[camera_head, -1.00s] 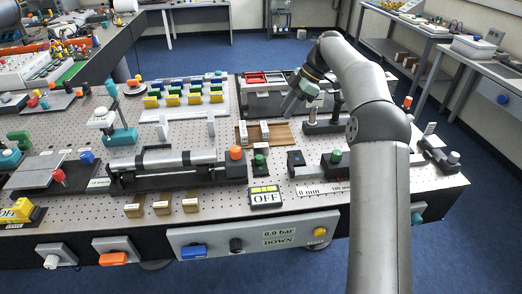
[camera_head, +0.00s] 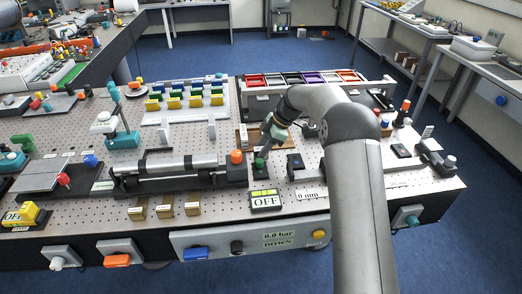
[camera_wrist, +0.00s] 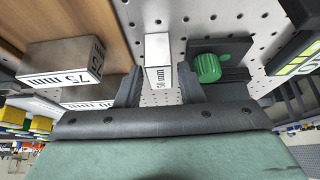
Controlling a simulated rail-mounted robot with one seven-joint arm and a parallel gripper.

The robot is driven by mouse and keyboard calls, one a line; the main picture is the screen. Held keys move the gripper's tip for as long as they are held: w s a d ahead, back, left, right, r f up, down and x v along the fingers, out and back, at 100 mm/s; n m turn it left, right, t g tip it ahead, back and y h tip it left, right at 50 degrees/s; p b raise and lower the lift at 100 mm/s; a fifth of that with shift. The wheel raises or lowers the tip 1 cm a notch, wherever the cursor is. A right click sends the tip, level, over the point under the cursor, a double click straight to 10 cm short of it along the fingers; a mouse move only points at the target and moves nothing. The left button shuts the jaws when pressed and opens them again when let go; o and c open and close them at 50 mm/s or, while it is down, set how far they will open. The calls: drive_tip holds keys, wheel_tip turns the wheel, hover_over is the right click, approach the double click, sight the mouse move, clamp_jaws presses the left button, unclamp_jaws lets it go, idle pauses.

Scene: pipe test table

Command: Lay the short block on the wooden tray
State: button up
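The short block (camera_wrist: 158,62), light and marked 50 mm, is on the perforated table top in the wrist view, beside the wooden tray. My gripper (camera_wrist: 160,75) is open, with one finger on each side of the block; small gaps seem to show beside it. The brown wooden tray (camera_wrist: 60,22) is at the upper left there and partly shows in the head view (camera_head: 243,139). A metal block marked 75 mm (camera_wrist: 62,62) lies on the tray, with another labelled block (camera_wrist: 92,95) beside it. In the head view my gripper (camera_head: 261,155) hides the short block.
A green knob on a dark base (camera_wrist: 207,67) stands close to the right of the short block. The OFF display (camera_head: 265,199) is in front. A cylinder fixture with an orange knob (camera_head: 236,156) is at the left. Coloured bins (camera_head: 305,78) stand behind.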

drive_tip(key=shift+a+f, duration=0.35)
drive_tip(key=shift+f, duration=0.3)
clamp_jaws()
drive_tip(key=shift+r, duration=0.1)
